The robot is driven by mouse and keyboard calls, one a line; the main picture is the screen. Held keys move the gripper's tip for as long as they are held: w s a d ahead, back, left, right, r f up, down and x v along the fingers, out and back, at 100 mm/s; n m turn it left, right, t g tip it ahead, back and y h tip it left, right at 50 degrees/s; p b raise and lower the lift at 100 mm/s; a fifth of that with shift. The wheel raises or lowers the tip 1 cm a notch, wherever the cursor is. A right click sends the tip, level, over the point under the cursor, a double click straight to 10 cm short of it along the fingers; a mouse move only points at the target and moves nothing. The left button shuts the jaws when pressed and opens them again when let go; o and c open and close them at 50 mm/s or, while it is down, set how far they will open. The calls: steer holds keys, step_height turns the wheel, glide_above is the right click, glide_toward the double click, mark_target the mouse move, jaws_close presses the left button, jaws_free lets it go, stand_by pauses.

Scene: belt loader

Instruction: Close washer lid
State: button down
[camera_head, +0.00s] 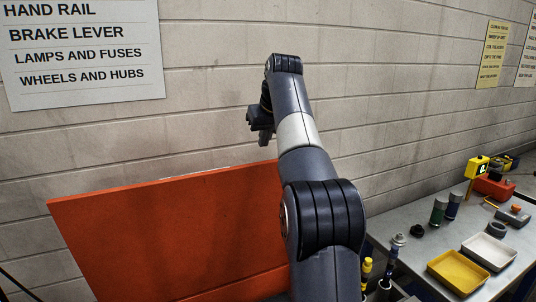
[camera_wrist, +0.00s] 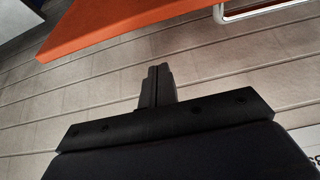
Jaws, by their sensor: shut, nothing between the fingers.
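The washer lid (camera_head: 165,238) is a large flat orange-red panel in the head view. It stands raised and tilted in front of the block wall, and its lower part is cut off by the frame. My gripper (camera_head: 265,138) hangs at the end of my arm, above the lid's top edge and near its right half. In the wrist view my gripper (camera_wrist: 157,72) shows two dark fingers pressed together with nothing between them. The lid (camera_wrist: 130,20) also shows there as an orange panel beyond the fingertips, apart from them. A pale metal bar (camera_wrist: 265,10) runs beside it.
A grey bench (camera_head: 415,258) at the right holds a yellow tray (camera_head: 457,270), a white tray (camera_head: 488,252), dark bottles (camera_head: 438,211) and a red toolbox (camera_head: 493,187). A sign (camera_head: 80,50) hangs on the wall (camera_head: 215,60). The space above the lid is clear apart from my arm.

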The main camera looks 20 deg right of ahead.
steer(key=shift+s+f, duration=0.6)
steer(key=shift+f, duration=0.35)
steer(key=shift+s+f, duration=0.55)
steer(key=shift+f, duration=0.35)
steer(key=shift+f, duration=0.1)
